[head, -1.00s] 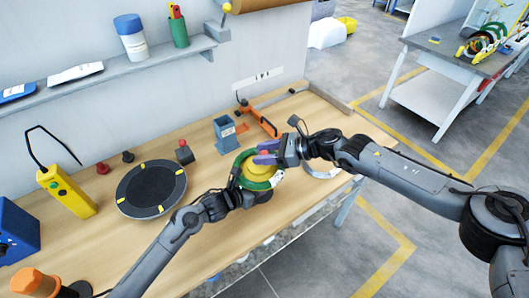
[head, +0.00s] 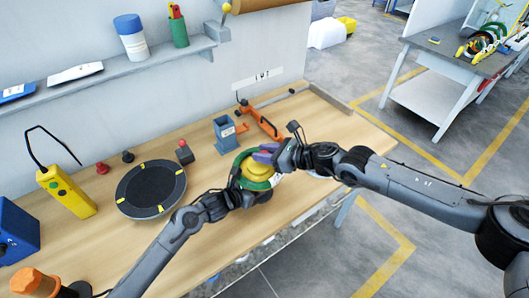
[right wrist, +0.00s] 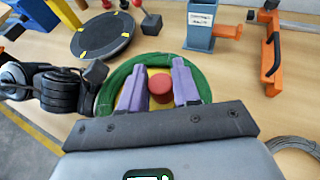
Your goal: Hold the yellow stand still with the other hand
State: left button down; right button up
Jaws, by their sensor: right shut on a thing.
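The yellow stand (head: 256,172) is on the workbench with a green coil (head: 243,160) around it. In the right wrist view the green coil (right wrist: 110,88) rings the stand's red knob (right wrist: 160,87). My right gripper (head: 265,156) comes from the right over the stand; its two purple fingers (right wrist: 160,85) are shut on the red knob. The fingers and wrist hide part of the stand's top. My left gripper (head: 250,195) is at the coil's near side; its fingertips are hidden, so I cannot tell its opening or whether it touches the coil.
A round black turntable (head: 151,189) lies left of the stand. A blue-grey holder (head: 225,132) and an orange clamp-like tool (head: 262,120) stand behind. A grey wire coil (right wrist: 297,146) lies at the right. A yellow device (head: 66,192) is at the far left.

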pick_arm(q)
jog(key=shift+d, duration=0.1)
pick_arm(e)
jog(key=m+t+h, duration=0.2)
jog(key=m+h, duration=0.1)
jog(key=m+t+h, duration=0.3)
jog(key=m, duration=0.1)
jog(key=shift+s+a+f, duration=0.1)
jog(key=shift+a, duration=0.05)
jog(key=m+t+h, duration=0.1)
jog(key=m+h, duration=0.3)
jog(key=h, duration=0.1)
jog(key=shift+m+h, duration=1.2)
jog(key=shift+d+h, duration=0.2)
jog(key=shift+h, duration=0.1)
grip_shut()
jog(key=o, duration=1)
grip_release()
jog(key=shift+c, duration=0.2)
jog(key=shift+a, duration=0.1)
jog(key=v, duration=1.1)
jog(key=shift+s, duration=0.4)
